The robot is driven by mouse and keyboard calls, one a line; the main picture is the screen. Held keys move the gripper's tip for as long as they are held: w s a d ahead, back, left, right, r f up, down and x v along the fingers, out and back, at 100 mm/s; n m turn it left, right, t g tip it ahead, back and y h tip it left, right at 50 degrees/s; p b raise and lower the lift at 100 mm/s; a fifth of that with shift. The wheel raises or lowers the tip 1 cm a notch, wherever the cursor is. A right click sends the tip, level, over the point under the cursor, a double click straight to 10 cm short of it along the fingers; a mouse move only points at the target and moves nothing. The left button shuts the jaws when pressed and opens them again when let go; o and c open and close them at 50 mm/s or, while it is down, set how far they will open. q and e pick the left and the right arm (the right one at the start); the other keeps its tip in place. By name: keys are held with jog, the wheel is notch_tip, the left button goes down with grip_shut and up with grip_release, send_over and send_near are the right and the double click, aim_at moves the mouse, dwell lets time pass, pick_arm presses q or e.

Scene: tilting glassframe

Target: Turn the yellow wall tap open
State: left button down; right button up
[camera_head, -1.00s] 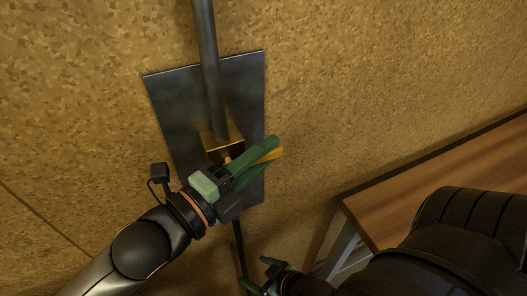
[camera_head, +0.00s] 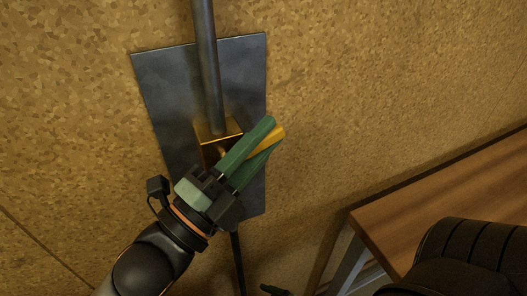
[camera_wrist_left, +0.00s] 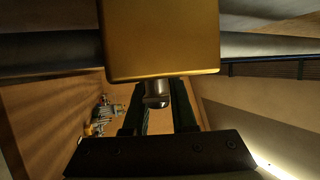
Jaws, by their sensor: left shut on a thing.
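The yellow wall tap has a box-shaped body (camera_head: 222,132) at the lower end of a grey pipe, in front of a dark metal plate on the wall. Its yellow handle (camera_head: 268,143) sticks out between the green fingers of my left gripper (camera_head: 268,136), which is shut on it. The handle points up and right; the fingers hide much of it. In the left wrist view the tap body (camera_wrist_left: 162,40) fills the top middle, with a metal stem (camera_wrist_left: 157,94) below it between the fingers. Only a dark scrap of my right gripper (camera_head: 274,290) shows at the bottom edge.
The grey pipe (camera_head: 208,65) runs up from the tap over the dark plate (camera_head: 165,85). A thinner dark pipe (camera_head: 238,260) goes down below. A wooden table (camera_head: 440,195) stands at the right. The wall right of the plate is bare.

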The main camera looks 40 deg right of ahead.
pick_arm(q)
jog(key=c, duration=0.7)
grip_release()
jog(key=shift+b+v, duration=1.1)
jog(key=shift+v, duration=4.95)
